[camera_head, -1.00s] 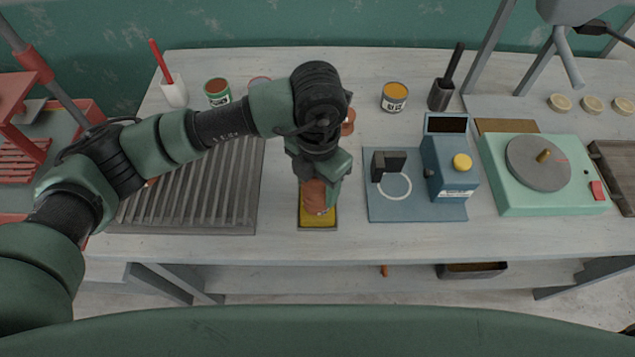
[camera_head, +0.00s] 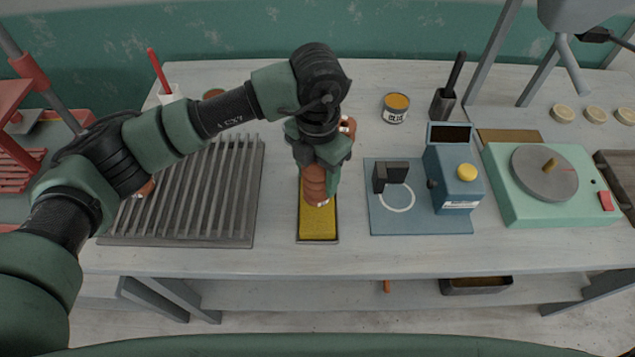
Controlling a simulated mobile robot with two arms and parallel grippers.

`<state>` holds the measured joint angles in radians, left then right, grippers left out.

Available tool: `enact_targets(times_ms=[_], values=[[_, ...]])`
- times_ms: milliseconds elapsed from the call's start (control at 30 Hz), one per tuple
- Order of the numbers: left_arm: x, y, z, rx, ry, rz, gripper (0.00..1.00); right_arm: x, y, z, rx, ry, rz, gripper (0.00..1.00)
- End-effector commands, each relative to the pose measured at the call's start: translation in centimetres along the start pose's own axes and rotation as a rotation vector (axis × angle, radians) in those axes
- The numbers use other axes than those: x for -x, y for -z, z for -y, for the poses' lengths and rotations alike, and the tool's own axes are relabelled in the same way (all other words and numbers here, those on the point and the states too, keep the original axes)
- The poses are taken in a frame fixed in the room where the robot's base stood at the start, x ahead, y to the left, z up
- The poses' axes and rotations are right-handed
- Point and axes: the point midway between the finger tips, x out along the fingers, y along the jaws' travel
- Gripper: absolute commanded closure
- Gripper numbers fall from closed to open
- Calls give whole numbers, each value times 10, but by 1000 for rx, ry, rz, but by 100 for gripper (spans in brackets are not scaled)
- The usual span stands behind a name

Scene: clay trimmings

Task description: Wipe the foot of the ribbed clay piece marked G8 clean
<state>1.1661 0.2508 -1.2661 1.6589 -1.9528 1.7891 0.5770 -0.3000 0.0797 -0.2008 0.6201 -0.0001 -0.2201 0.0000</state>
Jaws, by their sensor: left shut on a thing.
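My left gripper (camera_head: 319,160) is shut on a ribbed reddish-brown clay piece (camera_head: 315,184). It holds the piece over the far half of a yellow sponge pad (camera_head: 319,224) in a shallow dark tray (camera_head: 317,242). The near half of the pad is bare. The piece's lower end is at or just above the pad; I cannot tell whether they touch. A small white mark shows on the piece, too small to read. The gripper covers its upper part. My right gripper is not in view.
A grey slatted rack (camera_head: 190,190) stands left of the tray. A blue device (camera_head: 453,175) on a blue plate and a green turntable unit (camera_head: 560,205) stand right. A can labelled GLUE (camera_head: 396,107) is behind. More reddish clay (camera_head: 349,126) shows behind the gripper.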

Motion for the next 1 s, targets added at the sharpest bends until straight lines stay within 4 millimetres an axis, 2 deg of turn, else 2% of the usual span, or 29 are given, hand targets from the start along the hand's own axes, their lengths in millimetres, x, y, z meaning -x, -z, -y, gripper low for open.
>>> enact_targets(times_ms=[600, 1000], values=[[1, -24, -21, 0, 0, 3, 100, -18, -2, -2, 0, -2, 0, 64], [1, -13, -10, -3, 1, 3, 100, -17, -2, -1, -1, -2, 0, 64]])
